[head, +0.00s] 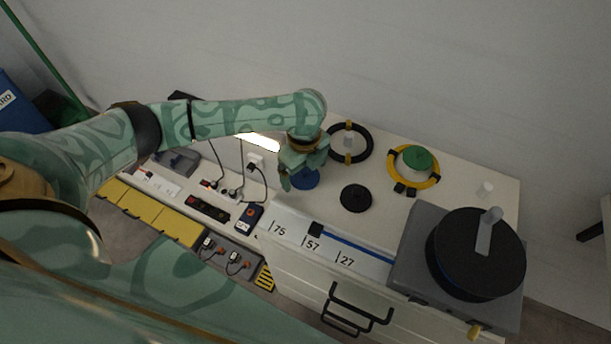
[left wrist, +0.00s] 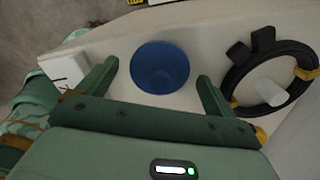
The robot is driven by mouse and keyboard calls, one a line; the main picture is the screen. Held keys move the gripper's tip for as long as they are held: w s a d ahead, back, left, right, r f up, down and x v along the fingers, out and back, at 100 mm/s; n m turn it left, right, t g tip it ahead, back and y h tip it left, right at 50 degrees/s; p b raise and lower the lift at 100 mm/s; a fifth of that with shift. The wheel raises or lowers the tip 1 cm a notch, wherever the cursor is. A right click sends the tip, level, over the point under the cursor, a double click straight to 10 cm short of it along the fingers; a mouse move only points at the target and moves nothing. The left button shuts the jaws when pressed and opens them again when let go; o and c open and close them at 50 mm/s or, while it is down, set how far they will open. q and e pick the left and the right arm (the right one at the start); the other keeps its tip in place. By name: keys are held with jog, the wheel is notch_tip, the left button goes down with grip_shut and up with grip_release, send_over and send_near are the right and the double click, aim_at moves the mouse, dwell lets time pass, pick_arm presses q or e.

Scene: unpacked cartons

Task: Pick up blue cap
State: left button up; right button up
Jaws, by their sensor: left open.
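The blue cap (head: 306,180) sits on the light worktop, partly hidden under my left gripper (head: 303,176) in the head view. In the left wrist view the blue cap (left wrist: 160,68) is round and shows between the two green fingers of my left gripper (left wrist: 158,75). The fingers are spread, with a gap on each side of the cap. I cannot tell how far the fingertips are above the worktop. My right gripper is not in view.
A black ring (head: 350,143) lies right of the gripper; a black disc (head: 356,198) lies in front. A yellow ring with a green cap (head: 417,160) and a grey device with a black drum (head: 476,254) stand farther right. Cables and a plug (head: 256,160) are on the left.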

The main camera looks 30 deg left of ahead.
aim_at(305, 169)
pick_arm(q)
jog(key=shift+r, duration=0.1)
jog(key=c, duration=1.1)
jog(key=shift+c, duration=0.2)
jog(key=shift+r+p, duration=0.4)
jog(key=shift+r, duration=0.15)
notch_tip(305, 169, up, 3)
jog(key=shift+r+p, duration=0.1)
jog(key=shift+p, duration=0.95)
jog(key=s+d+r+p, duration=0.5)
jog(key=s+r+p, duration=0.3)
jog(key=s, duration=0.5)
jog(key=shift+d+r, duration=0.2)
jog(key=shift+r, duration=0.2)
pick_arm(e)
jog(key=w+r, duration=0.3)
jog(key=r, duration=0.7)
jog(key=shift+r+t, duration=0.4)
